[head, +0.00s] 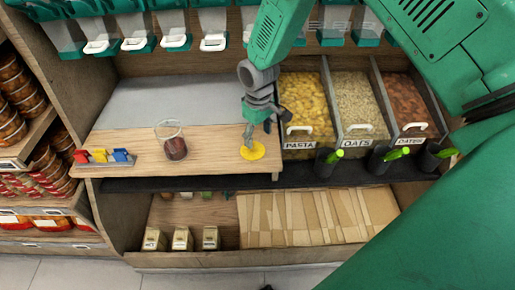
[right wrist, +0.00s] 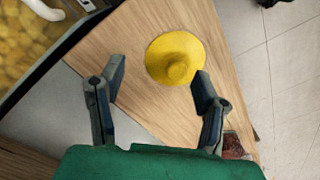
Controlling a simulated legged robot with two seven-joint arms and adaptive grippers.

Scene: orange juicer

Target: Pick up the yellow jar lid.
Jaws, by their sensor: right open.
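The yellow jar lid (head: 253,151) lies flat on the wooden counter (head: 120,140), near its right front part. In the right wrist view the lid (right wrist: 166,62) is a round yellow disc with a raised knob in its middle. My right gripper (head: 257,130) is open and empty, just above the lid in the head view. In the right wrist view the gripper's fingers (right wrist: 160,80) are spread, with the lid ahead between and beyond their tips, nearer the right finger. I see no contact. My left gripper does not show.
A glass jar (head: 174,147) with dark red contents stands left of the lid. A small rack with coloured clips (head: 104,157) sits at the counter's left. Pasta (head: 303,105), oats and dates bins stand to the right. Dispensers (head: 213,42) hang above. The counter between jar and lid is clear.

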